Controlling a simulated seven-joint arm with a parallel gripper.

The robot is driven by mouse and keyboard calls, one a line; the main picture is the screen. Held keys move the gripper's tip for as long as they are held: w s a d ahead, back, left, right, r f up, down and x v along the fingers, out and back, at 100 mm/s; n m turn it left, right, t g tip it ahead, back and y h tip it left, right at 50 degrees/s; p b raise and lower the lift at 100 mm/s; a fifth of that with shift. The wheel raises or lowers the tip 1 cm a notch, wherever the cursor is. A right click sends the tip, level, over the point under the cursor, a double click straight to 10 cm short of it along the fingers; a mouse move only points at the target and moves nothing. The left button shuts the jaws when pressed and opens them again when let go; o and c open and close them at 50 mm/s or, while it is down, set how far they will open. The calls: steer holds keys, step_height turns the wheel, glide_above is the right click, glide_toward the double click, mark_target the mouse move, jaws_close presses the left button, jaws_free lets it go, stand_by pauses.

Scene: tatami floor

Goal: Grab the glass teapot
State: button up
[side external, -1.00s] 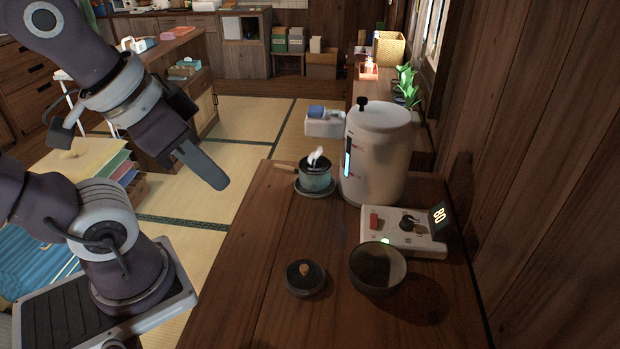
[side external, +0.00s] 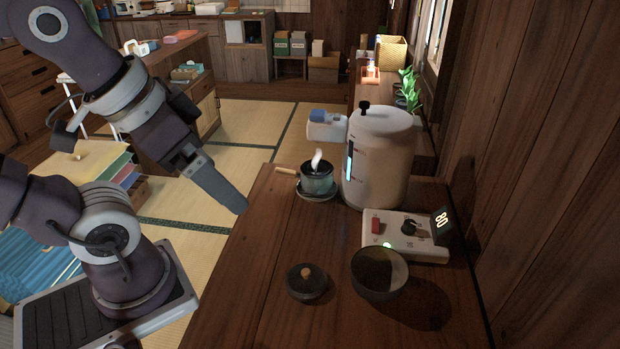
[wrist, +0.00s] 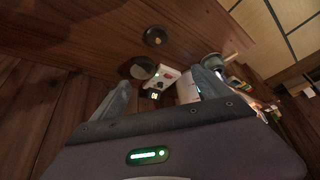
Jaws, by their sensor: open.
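The teapot (side external: 317,180) is a small dark, teal-tinted glass pot with a wooden side handle, standing upright on a dark round base at the table's back left. Something white and wispy shows at its top. It also shows in the wrist view (wrist: 212,62), partly behind the right finger. My gripper (side external: 238,204) is empty at the table's left edge, left of and apart from the teapot. In the wrist view my gripper (wrist: 160,78) has its two fingers spread wide.
A tall white water boiler (side external: 378,160) stands close right of the teapot. A control box (side external: 405,237) reading 80, a dark bowl (side external: 380,290) and a round lid with a knob (side external: 306,283) are nearer. The table's front left is clear. A wooden wall bounds the right.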

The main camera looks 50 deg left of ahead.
steer(key=m+y, duration=1.2)
steer(key=m, duration=1)
glide_above(303, 181)
steer(key=d, duration=1.3)
step_height(303, 181, down, 22)
steer(key=f, duration=0.1)
steer(key=shift+m+y, duration=0.3)
steer(key=x, duration=0.7)
steer(key=s+x, duration=0.1)
steer(key=x, duration=0.3)
steer(key=shift+w+a+f, duration=0.15)
steer(key=shift+a, duration=0.25)
steer(key=c, duration=1.7)
